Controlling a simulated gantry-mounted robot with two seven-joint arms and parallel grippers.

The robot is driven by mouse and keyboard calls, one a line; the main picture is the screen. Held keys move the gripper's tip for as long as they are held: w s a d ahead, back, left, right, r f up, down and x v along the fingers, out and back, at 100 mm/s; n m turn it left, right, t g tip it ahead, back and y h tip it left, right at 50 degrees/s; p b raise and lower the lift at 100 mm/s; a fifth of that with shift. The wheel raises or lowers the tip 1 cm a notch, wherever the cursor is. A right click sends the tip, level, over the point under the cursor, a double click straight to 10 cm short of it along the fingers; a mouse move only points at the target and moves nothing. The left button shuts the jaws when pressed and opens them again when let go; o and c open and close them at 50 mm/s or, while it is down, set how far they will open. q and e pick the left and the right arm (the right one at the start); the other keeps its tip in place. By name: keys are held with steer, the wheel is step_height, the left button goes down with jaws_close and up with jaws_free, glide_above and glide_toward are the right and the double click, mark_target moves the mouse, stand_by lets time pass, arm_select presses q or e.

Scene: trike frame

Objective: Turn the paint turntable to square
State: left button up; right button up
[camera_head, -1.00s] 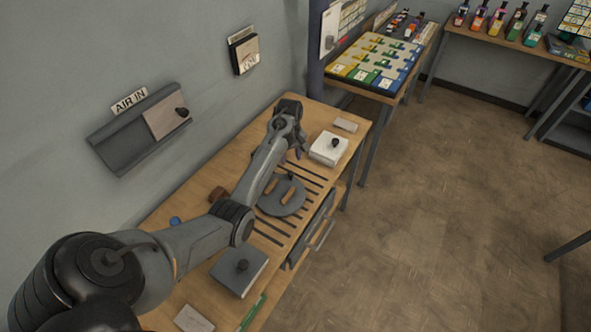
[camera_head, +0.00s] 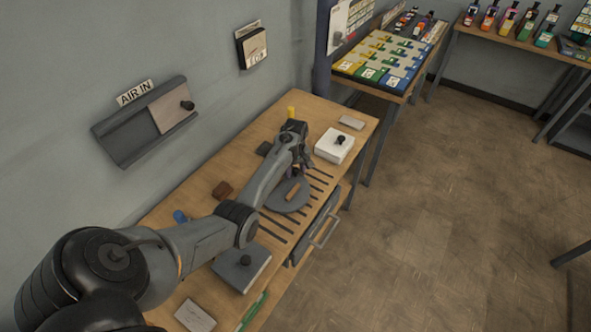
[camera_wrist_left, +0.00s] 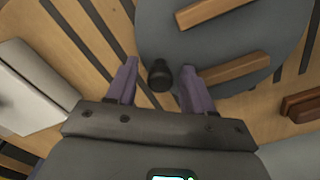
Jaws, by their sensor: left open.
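The paint turntable (camera_head: 288,199) is a round grey disc on the slatted part of the wooden bench. Two wooden bars lie across its top, shown best in the left wrist view, where the turntable (camera_wrist_left: 225,45) fills the upper right. A black knob (camera_wrist_left: 160,75) stands at the disc's edge. My left gripper (camera_head: 304,172) is at the turntable's far side, pointing down. In the left wrist view my left gripper (camera_wrist_left: 158,76) is open, with its purple fingers on either side of the knob. I cannot tell whether they touch it. My right gripper is not in view.
A white box with a black knob (camera_head: 334,146) sits just beyond the turntable, and a grey box with a knob (camera_head: 242,268) on the near side. A brown block (camera_head: 223,190) lies near the wall. A drawer handle (camera_head: 325,232) sticks out in front.

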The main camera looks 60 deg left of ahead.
mark_target(302, 199)
arm_select(q)
jaws_close()
stand_by(0.3)
